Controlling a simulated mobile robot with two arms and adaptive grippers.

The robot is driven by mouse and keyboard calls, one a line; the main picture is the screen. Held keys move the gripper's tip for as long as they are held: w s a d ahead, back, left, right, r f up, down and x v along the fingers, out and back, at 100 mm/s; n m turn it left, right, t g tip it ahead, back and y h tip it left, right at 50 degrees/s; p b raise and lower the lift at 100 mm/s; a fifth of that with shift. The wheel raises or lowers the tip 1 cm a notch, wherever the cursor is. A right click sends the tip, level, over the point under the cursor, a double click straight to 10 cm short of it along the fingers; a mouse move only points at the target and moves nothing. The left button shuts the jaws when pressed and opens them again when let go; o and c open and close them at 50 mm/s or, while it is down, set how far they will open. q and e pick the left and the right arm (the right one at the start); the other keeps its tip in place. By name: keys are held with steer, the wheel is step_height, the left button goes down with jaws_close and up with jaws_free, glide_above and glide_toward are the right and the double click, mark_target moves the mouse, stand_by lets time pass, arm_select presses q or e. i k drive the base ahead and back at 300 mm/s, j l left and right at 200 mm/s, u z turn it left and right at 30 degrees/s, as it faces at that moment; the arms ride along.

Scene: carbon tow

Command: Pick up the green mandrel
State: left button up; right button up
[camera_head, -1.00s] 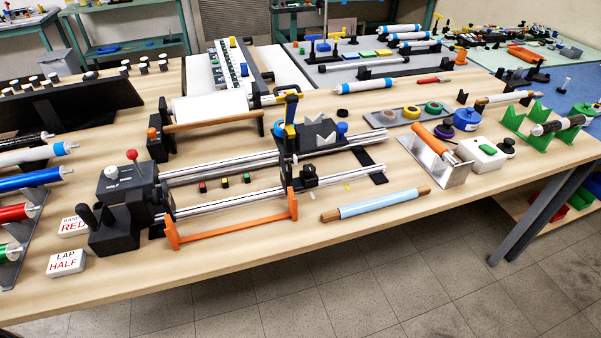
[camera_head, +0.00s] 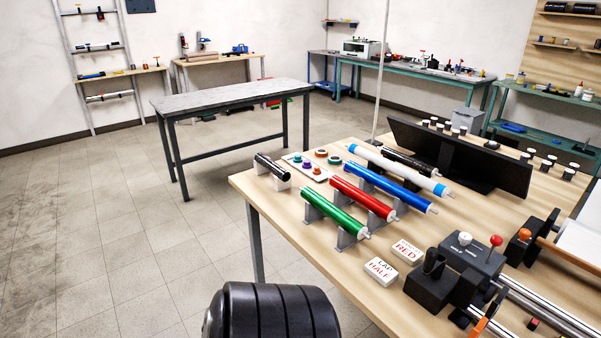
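The green mandrel (camera_head: 334,210) is a green tube with pale end pins. It lies on grey supports (camera_head: 346,239) near the front left edge of the wooden table, the nearest in a row of mandrels. The red mandrel (camera_head: 364,198) lies just behind it, then the blue mandrel (camera_head: 391,189), a white one with blue ends (camera_head: 399,170) and a black one (camera_head: 408,161). Neither of my grippers shows in this view. A rounded black part, which looks like my own arm, fills the bottom of the view, apart from the mandrel.
Cards reading "LAP HALF" (camera_head: 381,271) and "BAND RED" (camera_head: 407,252) lie right of the green mandrel. A short black cylinder (camera_head: 270,168) and a tape tray (camera_head: 305,168) sit farther left. Open floor (camera_head: 130,235) lies left of the table.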

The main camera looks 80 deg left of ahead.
mark_target(357, 229)
steer(key=u, duration=2.3)
steer(key=z, duration=1.55)
steer(key=u, duration=1.55)
steer(key=i+j, duration=0.1)
steer(key=j, duration=0.25)
steer(key=i+j+z, duration=0.1)
steer(key=j, duration=0.2)
steer(key=i+j, duration=0.15)
steer(key=j, duration=0.2)
steer(key=z, duration=0.05)
